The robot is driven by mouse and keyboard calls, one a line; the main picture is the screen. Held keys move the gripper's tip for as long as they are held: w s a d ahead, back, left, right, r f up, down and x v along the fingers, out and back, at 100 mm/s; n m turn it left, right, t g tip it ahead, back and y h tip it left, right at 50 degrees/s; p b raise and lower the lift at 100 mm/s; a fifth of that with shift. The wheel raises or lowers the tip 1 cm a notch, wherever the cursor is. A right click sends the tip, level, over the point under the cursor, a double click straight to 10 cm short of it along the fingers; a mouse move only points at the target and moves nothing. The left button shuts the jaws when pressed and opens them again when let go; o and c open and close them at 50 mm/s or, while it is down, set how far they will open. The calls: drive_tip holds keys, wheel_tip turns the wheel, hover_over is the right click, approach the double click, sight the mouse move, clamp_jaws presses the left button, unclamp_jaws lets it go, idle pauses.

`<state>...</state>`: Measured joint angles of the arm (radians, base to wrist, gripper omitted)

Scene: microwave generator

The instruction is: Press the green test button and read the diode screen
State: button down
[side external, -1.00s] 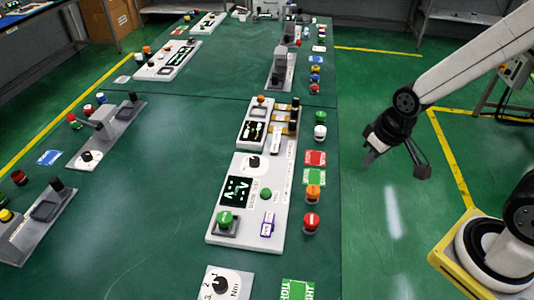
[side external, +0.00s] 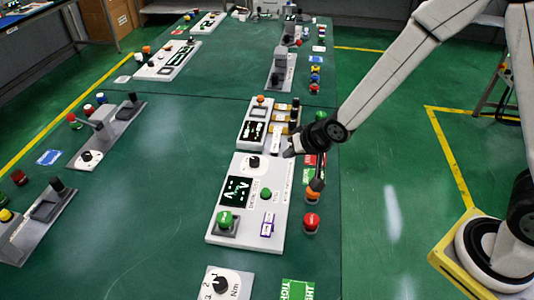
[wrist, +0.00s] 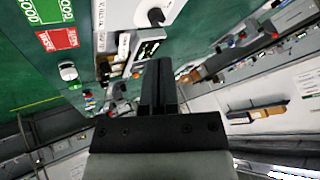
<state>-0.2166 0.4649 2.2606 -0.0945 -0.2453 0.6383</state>
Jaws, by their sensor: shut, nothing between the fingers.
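The white panel (side external: 276,229) carries a dark diode screen (side external: 237,191) with pale green segment lines, too small to read exactly. A small green button (side external: 265,194) sits right of the screen. A larger green button (side external: 225,219) sits on a grey square below the screen. I cannot tell from lettering which is the test button. My gripper (side external: 289,154) is shut and empty near the panel's upper right edge, apart from both green buttons. Its closed dark fingers show in the wrist view (wrist: 159,82), pointing toward the black knob (wrist: 155,15). Neither green button can be made out there.
The knob (side external: 254,162) stands above the screen. A red button (side external: 311,220) and a red label (wrist: 57,40) lie along the right side. A smaller display panel (side external: 255,113) stands behind.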

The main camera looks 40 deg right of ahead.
drive_tip(key=m+t+y, duration=0.1)
hover_over(262, 190)
drive_tip(key=s, duration=0.2)
drive_tip(key=shift+w+d+f, duration=0.1)
drive_tip(key=shift+d+f, duration=0.1)
drive_tip(key=shift+f, duration=0.3)
drive_tip(key=shift+d+f, duration=0.15)
drive_tip(key=shift+f, duration=0.35)
drive_tip(key=shift+f, duration=0.15)
drive_tip(key=shift+f, duration=4.25)
drive_tip(key=shift+f, duration=1)
drive_tip(key=shift+r, duration=0.95)
drive_tip(key=shift+r, duration=0.1)
